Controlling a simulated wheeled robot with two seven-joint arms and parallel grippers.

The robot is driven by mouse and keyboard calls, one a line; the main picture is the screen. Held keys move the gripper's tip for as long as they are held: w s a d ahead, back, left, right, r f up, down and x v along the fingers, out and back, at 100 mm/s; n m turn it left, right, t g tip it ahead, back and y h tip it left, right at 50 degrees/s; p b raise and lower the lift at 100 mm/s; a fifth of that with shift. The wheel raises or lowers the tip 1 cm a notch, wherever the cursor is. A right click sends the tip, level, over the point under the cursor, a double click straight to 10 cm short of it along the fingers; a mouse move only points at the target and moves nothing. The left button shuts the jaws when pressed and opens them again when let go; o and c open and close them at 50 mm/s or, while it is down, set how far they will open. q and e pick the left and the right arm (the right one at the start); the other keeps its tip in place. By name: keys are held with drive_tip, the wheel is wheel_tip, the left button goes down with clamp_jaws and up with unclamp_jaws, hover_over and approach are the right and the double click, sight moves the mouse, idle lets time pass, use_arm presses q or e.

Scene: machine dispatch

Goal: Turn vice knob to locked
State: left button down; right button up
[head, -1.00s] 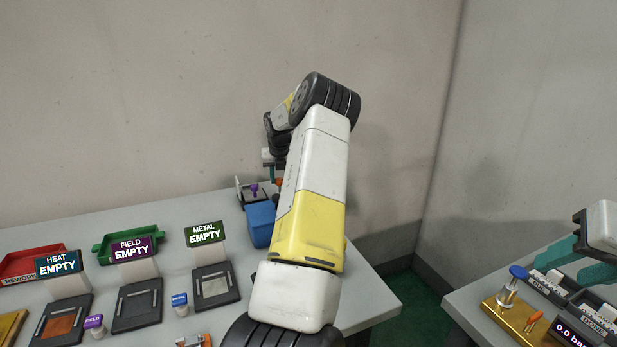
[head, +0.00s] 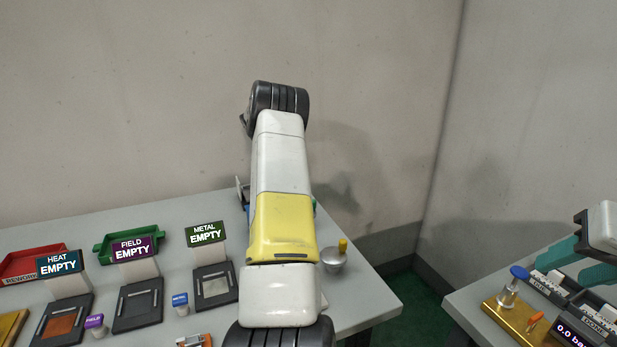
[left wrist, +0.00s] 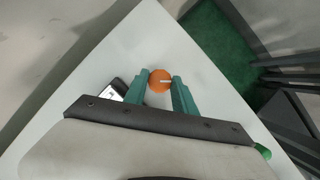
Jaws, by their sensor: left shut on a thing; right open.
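A round orange knob (left wrist: 158,80) with a white mark shows in the left wrist view, between the teal fingertips of my left gripper (left wrist: 160,86). The left gripper is shut on it. I take it to be the vice knob; what it is mounted on cannot be made out. In the head view my left arm hides the left gripper and the knob. My right gripper (head: 568,262) is open at the right edge of the head view, over the right table, partly cut off.
A silver bowl-shaped part with a yellow peg (head: 335,258) stands right of my left arm. Trays and signed stands, such as METAL (head: 206,234), fill the table's left. The right table holds a brass block with a blue-topped plunger (head: 518,273). A gap separates the tables.

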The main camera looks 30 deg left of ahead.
use_arm(q)
drive_tip(key=m+h, duration=0.1)
drive_tip(key=m, duration=0.3)
drive_tip(key=shift+a+g+h, duration=0.2)
drive_tip(key=shift+g+h, duration=0.1)
drive_tip(key=shift+h, duration=0.1)
drive_tip(key=shift+m+g+h, duration=0.4)
drive_tip(key=shift+m, duration=1.4)
drive_tip(key=c, duration=1)
unclamp_jaws()
drive_tip(key=shift+r, duration=0.1)
